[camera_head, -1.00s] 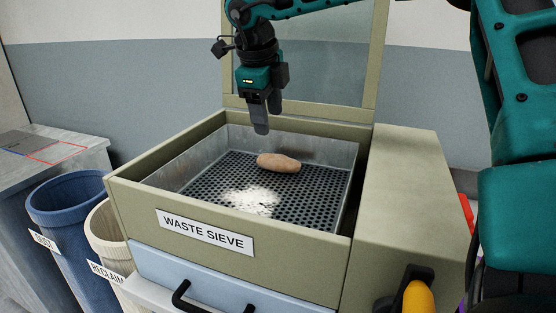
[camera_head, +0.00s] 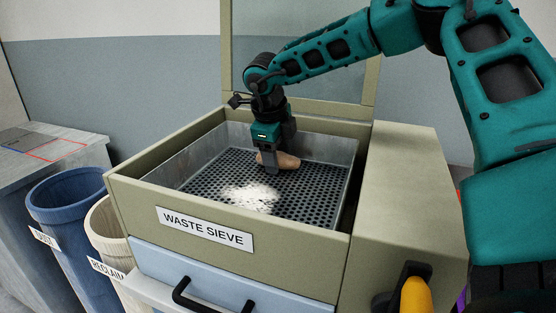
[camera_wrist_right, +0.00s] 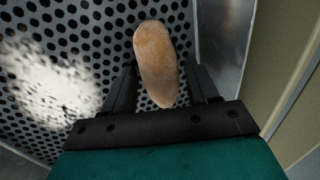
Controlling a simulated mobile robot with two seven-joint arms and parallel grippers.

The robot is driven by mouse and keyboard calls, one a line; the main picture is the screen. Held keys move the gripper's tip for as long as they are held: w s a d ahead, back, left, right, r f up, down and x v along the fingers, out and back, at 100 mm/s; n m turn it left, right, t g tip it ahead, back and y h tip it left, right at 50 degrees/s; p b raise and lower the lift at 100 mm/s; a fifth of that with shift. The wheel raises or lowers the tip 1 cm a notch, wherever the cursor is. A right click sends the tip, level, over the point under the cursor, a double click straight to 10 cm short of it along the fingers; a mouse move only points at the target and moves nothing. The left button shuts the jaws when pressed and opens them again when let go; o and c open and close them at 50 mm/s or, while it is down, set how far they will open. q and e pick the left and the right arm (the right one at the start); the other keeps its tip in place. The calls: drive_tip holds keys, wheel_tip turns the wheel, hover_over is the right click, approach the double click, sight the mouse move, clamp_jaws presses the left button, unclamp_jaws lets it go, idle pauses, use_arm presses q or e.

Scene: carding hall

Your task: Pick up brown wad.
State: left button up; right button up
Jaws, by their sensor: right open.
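The brown wad (camera_head: 288,161) lies on the perforated floor of the waste sieve (camera_head: 315,198), towards its back. My right gripper (camera_head: 270,168) is down in the sieve at the wad, its fingers hiding part of it. In the right wrist view the brown wad (camera_wrist_right: 156,65) is a long, rounded, tan-brown lump. My right gripper (camera_wrist_right: 165,85) is open there, with one finger on each side of the wad's near end. I cannot tell if either finger touches it. My left gripper is not in view.
A white fluffy patch (camera_head: 250,198) lies on the sieve floor, left of the wad. Metal walls and an olive frame (camera_head: 140,197) surround the sieve, with a raised lid behind. Blue (camera_head: 75,215) and cream (camera_head: 105,235) bins stand at the left.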

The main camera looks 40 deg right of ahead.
drive_tip(key=shift+c, duration=0.3)
drive_tip(key=c, duration=0.6)
drive_tip(key=shift+r, duration=0.2)
